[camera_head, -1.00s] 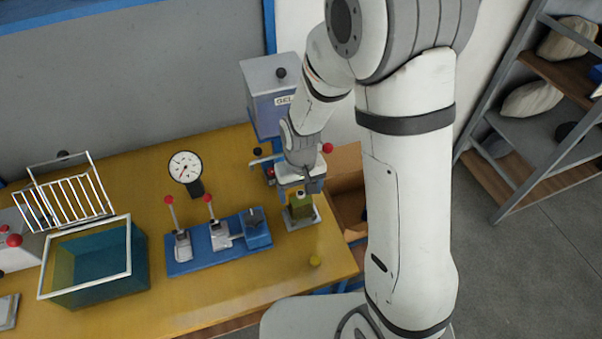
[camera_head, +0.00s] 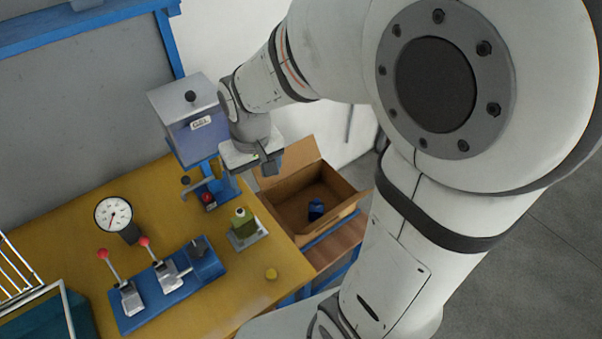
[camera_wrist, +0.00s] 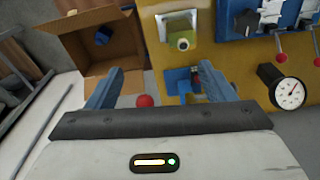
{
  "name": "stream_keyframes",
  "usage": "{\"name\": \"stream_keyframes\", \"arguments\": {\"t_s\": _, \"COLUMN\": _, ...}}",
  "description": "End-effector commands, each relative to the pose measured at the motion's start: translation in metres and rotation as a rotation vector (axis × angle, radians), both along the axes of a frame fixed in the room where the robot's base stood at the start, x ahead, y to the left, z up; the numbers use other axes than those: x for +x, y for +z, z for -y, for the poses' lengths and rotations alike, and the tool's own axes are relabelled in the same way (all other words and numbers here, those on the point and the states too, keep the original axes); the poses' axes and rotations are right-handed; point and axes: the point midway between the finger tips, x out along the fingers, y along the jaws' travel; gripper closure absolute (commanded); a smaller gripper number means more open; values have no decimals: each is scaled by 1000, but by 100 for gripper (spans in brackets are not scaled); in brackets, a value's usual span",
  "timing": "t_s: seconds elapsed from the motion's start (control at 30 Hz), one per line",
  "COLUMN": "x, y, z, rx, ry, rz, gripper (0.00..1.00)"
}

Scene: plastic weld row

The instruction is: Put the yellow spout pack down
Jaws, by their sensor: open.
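The yellow spout pack (camera_head: 241,220) is olive-yellow with a pale spout on top. It stands upright on a small grey plate (camera_head: 259,238) near the right end of the yellow table. In the wrist view the pack (camera_wrist: 181,36) shows beyond the fingers, with nothing holding it. My gripper (camera_head: 267,162) is raised clear of the pack, above and behind it beside the blue-grey dispenser. In the wrist view my gripper (camera_wrist: 160,90) has its two blue fingers wide apart with nothing between them.
An open cardboard box (camera_head: 287,204) with a blue item (camera_head: 316,209) inside stands right of the table. The dispenser (camera_head: 190,120) and dial gauge (camera_head: 113,214) are behind. A blue lever fixture (camera_head: 165,290) lies left of the pack.

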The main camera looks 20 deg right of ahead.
Motion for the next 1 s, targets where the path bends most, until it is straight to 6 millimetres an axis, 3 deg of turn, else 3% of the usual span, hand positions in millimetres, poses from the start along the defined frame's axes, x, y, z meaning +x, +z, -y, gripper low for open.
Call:
{"name": "stream_keyframes", "arguments": {"t_s": 0.03, "x": -10, "y": 15, "z": 12, "rx": 5, "ry": -26, "rz": 29, "gripper": 24}}
{"name": "stream_keyframes", "arguments": {"t_s": 0.2, "x": -47, "y": 46, "z": 44, "rx": 13, "ry": -99, "rz": 103, "gripper": 24}}
{"name": "stream_keyframes", "arguments": {"t_s": 0.43, "x": -85, "y": 67, "z": 68, "rx": 13, "ry": -168, "rz": 172, "gripper": 24}}
{"name": "stream_keyframes", "arguments": {"t_s": 0.6, "x": -96, "y": 70, "z": 73, "rx": 13, "ry": -184, "rz": 188, "gripper": 24}}
{"name": "stream_keyframes", "arguments": {"t_s": 1.0, "x": -96, "y": 70, "z": 73, "rx": 13, "ry": -184, "rz": 187, "gripper": 24}}
